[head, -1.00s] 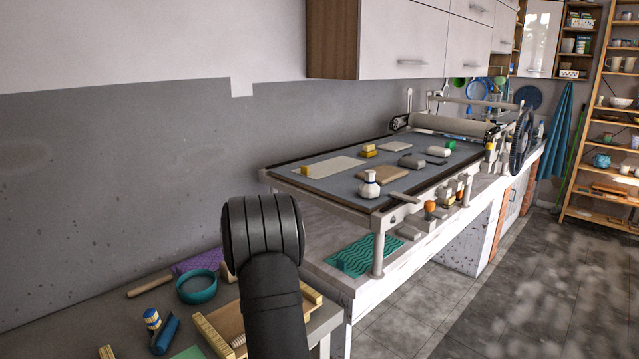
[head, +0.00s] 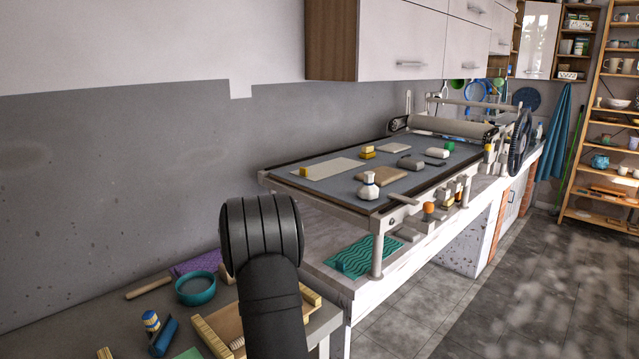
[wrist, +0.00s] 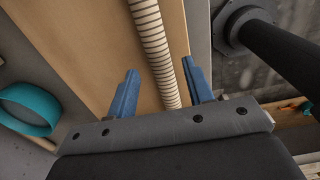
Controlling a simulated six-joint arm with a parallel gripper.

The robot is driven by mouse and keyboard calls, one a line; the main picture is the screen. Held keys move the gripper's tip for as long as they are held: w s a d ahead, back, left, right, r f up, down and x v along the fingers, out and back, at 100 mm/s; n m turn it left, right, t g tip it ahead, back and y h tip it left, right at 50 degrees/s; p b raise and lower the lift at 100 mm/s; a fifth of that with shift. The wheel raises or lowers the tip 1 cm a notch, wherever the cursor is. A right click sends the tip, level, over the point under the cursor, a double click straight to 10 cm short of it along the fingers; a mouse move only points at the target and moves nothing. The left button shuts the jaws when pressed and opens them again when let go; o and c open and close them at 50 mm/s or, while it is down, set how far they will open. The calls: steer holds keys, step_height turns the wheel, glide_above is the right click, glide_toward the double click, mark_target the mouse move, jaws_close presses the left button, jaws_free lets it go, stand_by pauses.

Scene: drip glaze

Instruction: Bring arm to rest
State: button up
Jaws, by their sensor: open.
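My gripper (wrist: 166,88) shows in the wrist view with its two blue fingers apart and nothing between them. It points over a tan wooden board (wrist: 90,45) with a ribbed, cream-coloured roll or hose (wrist: 155,45) lying on it, which passes behind the gap between the fingers. Whether the fingers touch it cannot be told. In the head view my black arm stands in front of the low table and hides my gripper and part of the board (head: 228,322).
A teal bowl (head: 196,289), a blue tool (head: 163,337) and a rolling pin (head: 148,288) lie on the low table at left. A slab roller table (head: 330,197) with several blocks stands at right, near a green wavy mat (head: 350,258). The floor at right is clear.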

steer(key=shift+f, duration=0.95)
step_height(320, 180, up, 12)
step_height(320, 180, down, 12)
step_height(320, 180, up, 5)
steer(key=shift+f, duration=0.2)
steer(key=s+d+r, duration=0.3)
steer(key=d+r, duration=0.4)
steer(key=d, duration=0.4)
steer(key=s+a+f, duration=0.3)
steer(key=s+a, duration=0.2)
steer(key=a, duration=0.5)
steer(key=s+a+f, duration=0.3)
steer(key=s+a, duration=0.2)
steer(key=a, duration=0.5)
steer(key=s+a+f, duration=0.2)
steer(key=s+a, duration=0.3)
steer(key=a, duration=0.5)
steer(key=shift+s+a+f, duration=0.1)
steer(key=shift+a+f, duration=0.3)
steer(key=shift+d, duration=0.1)
